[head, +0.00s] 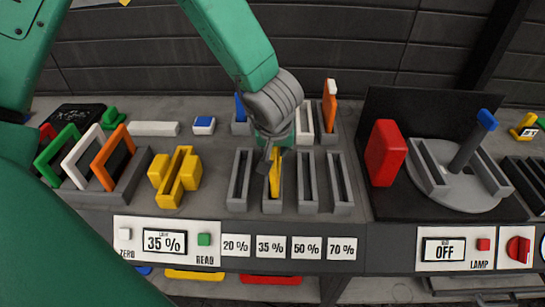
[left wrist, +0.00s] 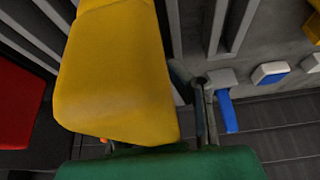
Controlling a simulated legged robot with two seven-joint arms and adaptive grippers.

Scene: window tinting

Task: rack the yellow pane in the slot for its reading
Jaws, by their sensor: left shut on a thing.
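The yellow pane (head: 275,180) stands upright at the second front slot, above the 35 % label (head: 271,247). Its lower edge looks to be inside the slot, but I cannot tell whether it is fully seated. My left gripper (head: 271,152) is shut on the pane's upper part and hides it. The pane (left wrist: 115,75) fills much of the left wrist view. The meter display (head: 165,241) reads 35 %. The other front slots, above 20 % (head: 236,246), 50 % (head: 306,248) and 70 % (head: 342,249), are empty. My right gripper is not in view.
Behind stand a blue piece (head: 240,107) and an orange pane (head: 329,107). A yellow slotted block (head: 175,177) and a rack of coloured frames (head: 117,187) are at left. A red block (head: 385,152) and a round turntable (head: 460,190) are at right.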

